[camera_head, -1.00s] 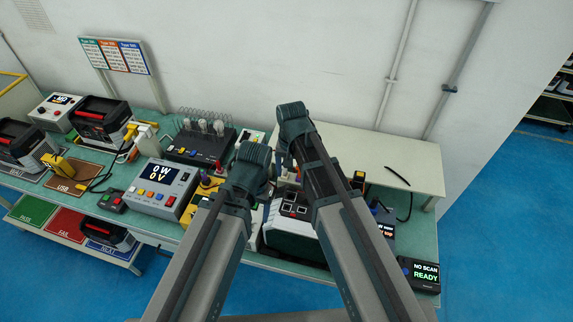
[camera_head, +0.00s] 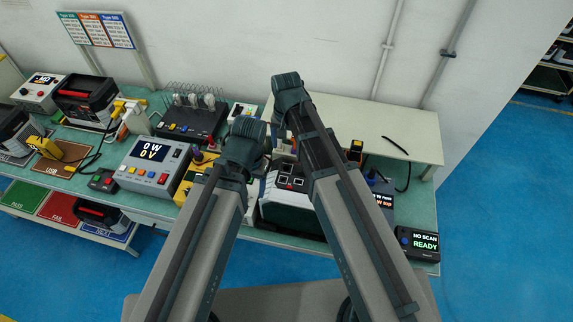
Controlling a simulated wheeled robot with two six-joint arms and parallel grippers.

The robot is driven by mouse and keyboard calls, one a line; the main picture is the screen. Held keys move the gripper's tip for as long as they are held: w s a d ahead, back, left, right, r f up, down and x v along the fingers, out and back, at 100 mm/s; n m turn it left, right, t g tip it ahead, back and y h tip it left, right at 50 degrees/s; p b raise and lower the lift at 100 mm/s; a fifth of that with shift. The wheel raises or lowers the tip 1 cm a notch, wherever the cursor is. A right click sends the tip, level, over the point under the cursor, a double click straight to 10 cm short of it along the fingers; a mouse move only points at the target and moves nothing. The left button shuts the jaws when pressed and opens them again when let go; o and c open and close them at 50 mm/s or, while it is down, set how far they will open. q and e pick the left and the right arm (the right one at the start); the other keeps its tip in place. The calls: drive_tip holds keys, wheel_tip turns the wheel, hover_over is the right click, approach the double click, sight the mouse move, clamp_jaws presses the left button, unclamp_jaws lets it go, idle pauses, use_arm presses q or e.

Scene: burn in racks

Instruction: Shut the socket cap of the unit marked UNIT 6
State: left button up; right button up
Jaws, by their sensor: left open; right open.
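A white and dark unit (camera_head: 287,208) with square sockets on its top stands on the bench, mostly behind my arms. Its marking cannot be read, and I cannot tell whether a socket cap on it is open or shut. Two dark power units, one at the back left (camera_head: 86,98) and one at the left edge (camera_head: 12,130), stand further along; no UNIT 6 label is legible. My two arms reach up over the middle of the bench. Their ends cover the space below, and I see no fingers of either gripper, so they are hidden.
A meter (camera_head: 153,168) reading 0 W, 0 V and a lamp board (camera_head: 193,123) stand left of my arms. A pale raised shelf (camera_head: 415,135) is mostly bare. Coloured PASS, FAIL and NEXT areas are low at left.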

sight(287, 161)
wheel_tip(287, 161, down, 9)
drive_tip(key=b, duration=0.7)
drive_tip(key=shift+r+b, duration=0.1)
drive_tip(key=shift+b, duration=0.2)
drive_tip(key=shift+r, duration=0.1)
